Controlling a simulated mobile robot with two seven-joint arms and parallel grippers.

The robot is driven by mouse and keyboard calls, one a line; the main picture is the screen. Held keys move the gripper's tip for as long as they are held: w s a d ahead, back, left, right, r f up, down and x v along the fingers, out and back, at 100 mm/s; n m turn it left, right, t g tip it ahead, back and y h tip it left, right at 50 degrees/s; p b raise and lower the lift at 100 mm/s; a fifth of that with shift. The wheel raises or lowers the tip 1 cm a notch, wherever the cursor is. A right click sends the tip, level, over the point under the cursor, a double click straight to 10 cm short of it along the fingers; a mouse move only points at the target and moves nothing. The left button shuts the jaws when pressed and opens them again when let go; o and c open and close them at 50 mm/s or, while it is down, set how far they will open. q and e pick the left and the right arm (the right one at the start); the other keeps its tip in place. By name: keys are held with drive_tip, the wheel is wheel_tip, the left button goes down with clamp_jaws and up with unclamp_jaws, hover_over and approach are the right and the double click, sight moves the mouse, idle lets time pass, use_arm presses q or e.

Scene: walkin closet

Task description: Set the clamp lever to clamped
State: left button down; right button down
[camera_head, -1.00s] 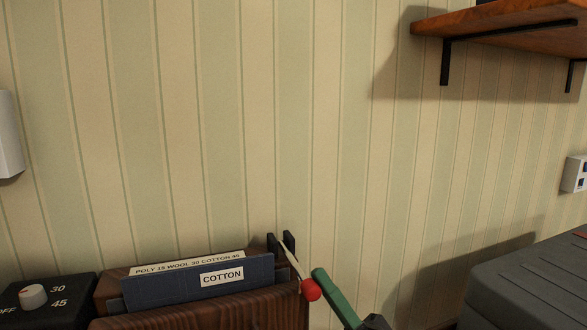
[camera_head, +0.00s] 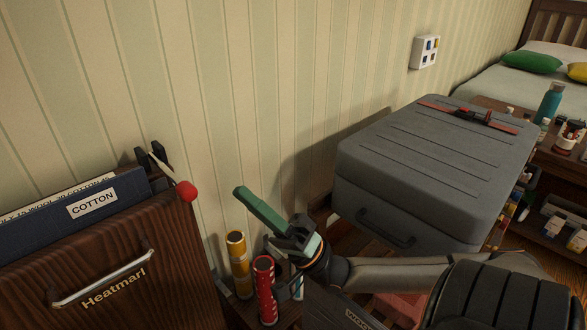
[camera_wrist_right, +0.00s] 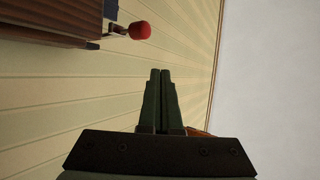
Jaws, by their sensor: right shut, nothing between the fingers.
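The clamp lever (camera_head: 175,178) is a pale thin arm with a red ball knob (camera_head: 187,191) on the right end of a dark wooden trouser press (camera_head: 75,279). It slants down to the right from a black bracket (camera_head: 150,159). The red knob also shows at the top of the right wrist view (camera_wrist_right: 140,30). My right gripper (camera_head: 240,192), with green fingers, is shut and empty. It points up and left, to the right of the knob and apart from it. In the right wrist view its fingers (camera_wrist_right: 160,72) lie together below the knob. My left gripper is not in view.
A blue panel labelled COTTON (camera_head: 92,202) stands in the press. A yellow cylinder (camera_head: 238,263) and a red cylinder (camera_head: 265,290) stand below my right gripper. A large grey suitcase (camera_head: 440,165) is to the right. The striped wall (camera_head: 240,90) is close behind.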

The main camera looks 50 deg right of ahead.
drive_tip(key=s+d+p, duration=0.2)
drive_tip(key=s+d, duration=0.1)
drive_tip(key=s, duration=0.2)
drive_tip(key=shift+s+d, duration=0.2)
drive_tip(key=shift+d, duration=0.2)
drive_tip(key=shift+s, duration=0.1)
idle(0.4)
